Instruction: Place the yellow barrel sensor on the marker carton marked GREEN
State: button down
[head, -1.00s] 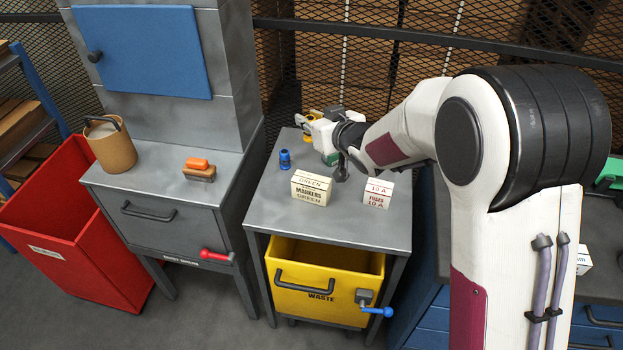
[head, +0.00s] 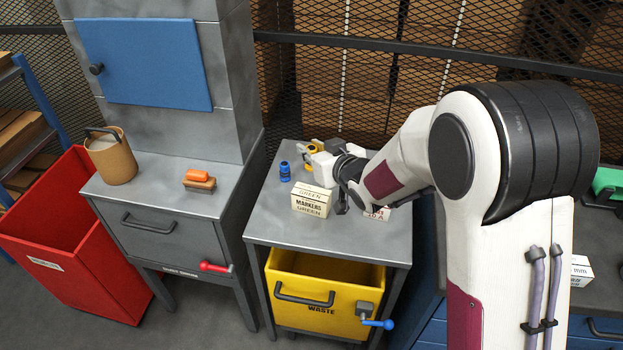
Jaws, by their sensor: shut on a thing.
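The marker carton marked GREEN (head: 312,201) is a small cream box standing upright on the grey table. My gripper (head: 309,154) is behind the carton, pointing left, and is shut on the yellow barrel sensor (head: 318,146). Only part of the sensor shows between the fingers. The gripper looks to be above the table behind the carton; the exact height is hard to tell. The top of the carton is bare.
A blue barrel sensor (head: 284,171) stands on the table left of my gripper. The red-lettered carton (head: 378,213) is mostly hidden by my arm. A yellow waste bin (head: 325,290) sits beneath. The table's front left is clear.

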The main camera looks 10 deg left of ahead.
jog(key=shift+f, duration=2.3)
jog(key=shift+f, duration=0.1)
jog(key=shift+f, duration=1.75)
jog(key=shift+f, duration=0.2)
jog(key=c, duration=1.8)
grip_release()
jog(key=shift+c, duration=0.2)
jog(key=shift+r, duration=0.2)
jog(key=v, duration=1.2)
jog(key=shift+d, duration=0.15)
